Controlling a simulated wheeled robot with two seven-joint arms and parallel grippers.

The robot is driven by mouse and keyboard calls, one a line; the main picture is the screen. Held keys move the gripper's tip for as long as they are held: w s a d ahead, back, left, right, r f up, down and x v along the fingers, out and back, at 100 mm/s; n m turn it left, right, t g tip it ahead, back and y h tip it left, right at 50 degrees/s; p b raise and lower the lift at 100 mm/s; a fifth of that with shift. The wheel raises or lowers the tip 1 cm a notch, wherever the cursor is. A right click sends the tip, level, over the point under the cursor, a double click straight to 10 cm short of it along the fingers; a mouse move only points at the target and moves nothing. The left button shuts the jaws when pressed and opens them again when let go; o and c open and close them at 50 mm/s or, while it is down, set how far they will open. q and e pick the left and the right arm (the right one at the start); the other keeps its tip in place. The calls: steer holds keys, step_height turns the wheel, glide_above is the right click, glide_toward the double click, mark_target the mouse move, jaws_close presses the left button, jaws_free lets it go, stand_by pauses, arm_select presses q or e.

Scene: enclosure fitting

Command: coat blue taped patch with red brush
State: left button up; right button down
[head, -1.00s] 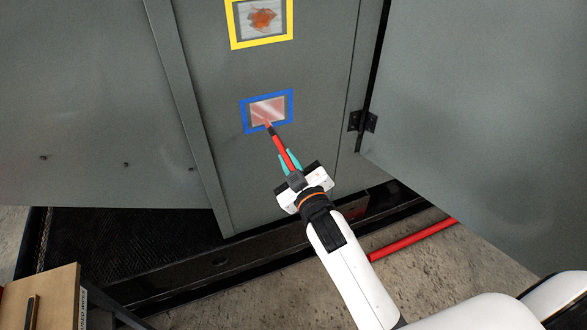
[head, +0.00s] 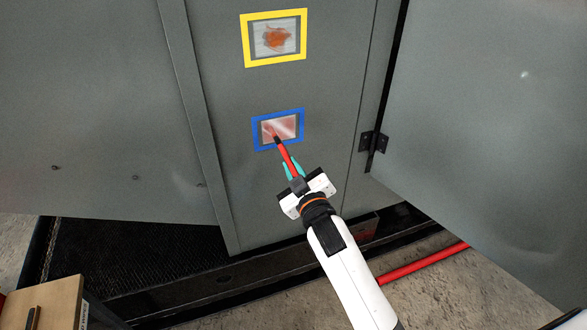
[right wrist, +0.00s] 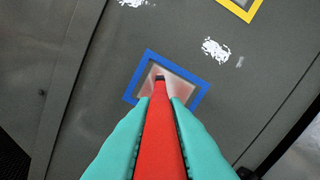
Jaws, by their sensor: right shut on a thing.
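The blue taped patch (head: 278,130) is on the grey cabinet panel in the head view. Its inside is pinkish with pale streaks. It also shows in the right wrist view, where its blue tape (right wrist: 203,103) frames a partly pinkish area. My right gripper (head: 294,172) is shut on the red brush (head: 287,157), and its teal fingers hold the brush from both sides in the wrist view. The brush's dark tip (head: 277,140) overlaps the lower part of the patch; I cannot tell for sure whether it touches. My left gripper is not in view.
A yellow taped patch (head: 274,38) with an orange-brown stain is above the blue one. An open grey door (head: 490,130) stands at right, with a hinge (head: 373,141). A wooden box (head: 45,305) is at lower left. A red pipe (head: 422,263) lies on the floor.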

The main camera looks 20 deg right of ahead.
steer(key=shift+w, duration=1.2)
steer(key=shift+d+p, duration=0.15)
steer(key=shift+p, duration=1.45)
steer(key=shift+a+r, duration=0.1)
steer(key=shift+a, duration=0.1)
steer(key=d+p, duration=0.2)
steer(key=d, duration=0.2)
steer(key=shift+d, duration=0.25)
stand_by(1.1)
